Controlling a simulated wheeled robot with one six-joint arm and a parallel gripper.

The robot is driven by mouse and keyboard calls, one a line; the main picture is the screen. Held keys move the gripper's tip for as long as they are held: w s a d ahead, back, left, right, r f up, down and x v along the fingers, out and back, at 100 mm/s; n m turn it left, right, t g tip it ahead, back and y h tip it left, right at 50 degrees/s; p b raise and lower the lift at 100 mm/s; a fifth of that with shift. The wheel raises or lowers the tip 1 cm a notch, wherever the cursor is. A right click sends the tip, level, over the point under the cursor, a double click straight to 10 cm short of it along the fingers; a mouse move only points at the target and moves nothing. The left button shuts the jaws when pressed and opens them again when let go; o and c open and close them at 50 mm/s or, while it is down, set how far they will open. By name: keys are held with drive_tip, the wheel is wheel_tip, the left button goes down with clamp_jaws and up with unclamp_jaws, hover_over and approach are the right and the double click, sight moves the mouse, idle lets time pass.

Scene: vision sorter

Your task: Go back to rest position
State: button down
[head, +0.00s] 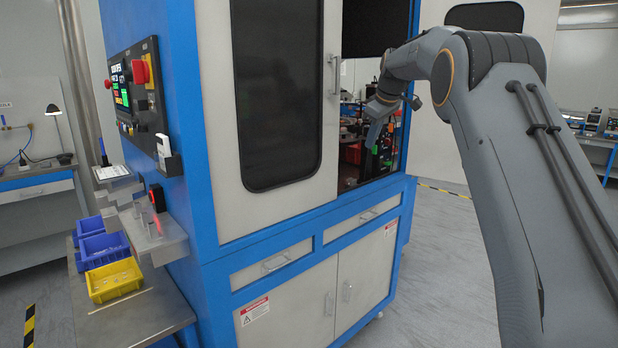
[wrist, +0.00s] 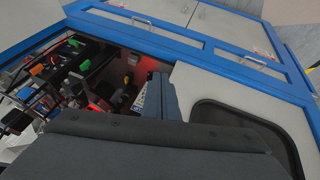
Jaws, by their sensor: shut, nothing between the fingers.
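My arm (head: 500,110) reaches from the right of the head view to the open doorway of the blue and white machine cabinet (head: 212,150). My gripper (head: 374,132) hangs at that opening, its fingers pointing down. It is small there and partly dark against the interior. In the wrist view the shut blue-grey fingers (wrist: 162,98) show beyond my dark wrist, with nothing seen between them. How deep the gripper is in the opening I cannot tell.
The cabinet's windowed door (head: 278,90) stands left of the opening. Inside are machine parts with green and orange pieces (wrist: 38,70). Blue bins (head: 104,249) and a yellow bin (head: 115,280) sit on a side table at left. Floor is clear right of the cabinet.

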drive_tip(key=s+a+f+m+g, duration=0.1)
drive_tip(key=s+f+m, duration=0.2)
drive_tip(key=s+f, duration=0.5)
drive_tip(key=s+a+f+m+g, duration=0.1)
drive_tip(key=s+f, duration=0.8)
drive_tip(key=s, duration=1.8)
drive_tip(key=s+a+f+m+g+h, duration=0.1)
drive_tip(key=s+f+m+g, duration=0.2)
drive_tip(key=s+f, duration=0.6)
drive_tip(key=s+m, duration=0.2)
drive_tip(key=s, duration=0.7)
drive_tip(key=shift+f, duration=0.25)
